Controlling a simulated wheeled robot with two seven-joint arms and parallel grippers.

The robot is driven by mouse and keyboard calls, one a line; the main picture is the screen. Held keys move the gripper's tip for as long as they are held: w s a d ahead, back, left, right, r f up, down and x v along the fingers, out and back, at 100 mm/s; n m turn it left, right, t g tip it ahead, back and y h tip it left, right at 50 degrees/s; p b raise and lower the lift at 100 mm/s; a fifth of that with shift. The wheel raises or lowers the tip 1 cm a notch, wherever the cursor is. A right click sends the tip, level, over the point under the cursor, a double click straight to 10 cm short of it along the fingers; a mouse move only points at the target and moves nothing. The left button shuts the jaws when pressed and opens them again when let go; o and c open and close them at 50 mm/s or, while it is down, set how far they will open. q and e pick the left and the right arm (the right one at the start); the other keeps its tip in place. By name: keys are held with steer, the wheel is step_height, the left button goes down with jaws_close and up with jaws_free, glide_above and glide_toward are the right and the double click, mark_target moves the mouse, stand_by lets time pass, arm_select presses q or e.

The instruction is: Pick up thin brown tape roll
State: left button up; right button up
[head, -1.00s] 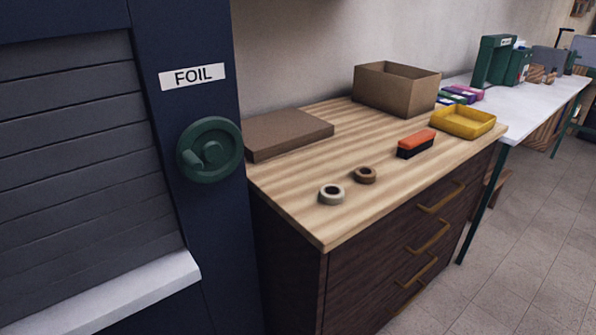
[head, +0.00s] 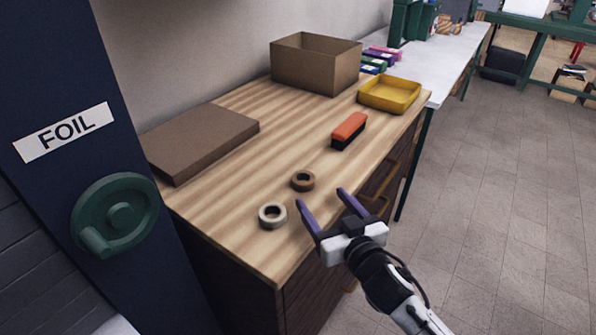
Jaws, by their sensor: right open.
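The thin brown tape roll (head: 303,181) lies flat on the wooden top of the drawer cabinet (head: 235,225). A cream tape roll (head: 272,215) lies just in front and to the left of it. My right gripper (head: 322,197) comes in from the lower right at the cabinet's front edge. Its two purple fingers are spread wide with nothing between them, and they point towards the brown roll but stay apart from it. My left gripper is not in view.
An orange and black brush (head: 349,131), a yellow tray (head: 389,94) and an open cardboard box (head: 316,63) stand farther back. A flat brown box (head: 204,143) lies at the left. The wood between the rolls and the flat box is clear.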

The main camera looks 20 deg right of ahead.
mark_target(308, 187)
steer(key=w, duration=0.2)
steer(key=shift+w+a+f, duration=0.15)
steer(key=shift+w, duration=0.15)
steer(key=w, duration=0.3)
steer(key=w+a, duration=0.1)
steer(key=shift+w+f, duration=0.35)
steer(key=shift+f, duration=0.05)
steer(key=shift+w+f, duration=0.1)
steer(key=shift+w, duration=0.1)
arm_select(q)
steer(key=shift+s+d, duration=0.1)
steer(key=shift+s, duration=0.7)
arm_select(e)
steer(key=c, duration=1.1)
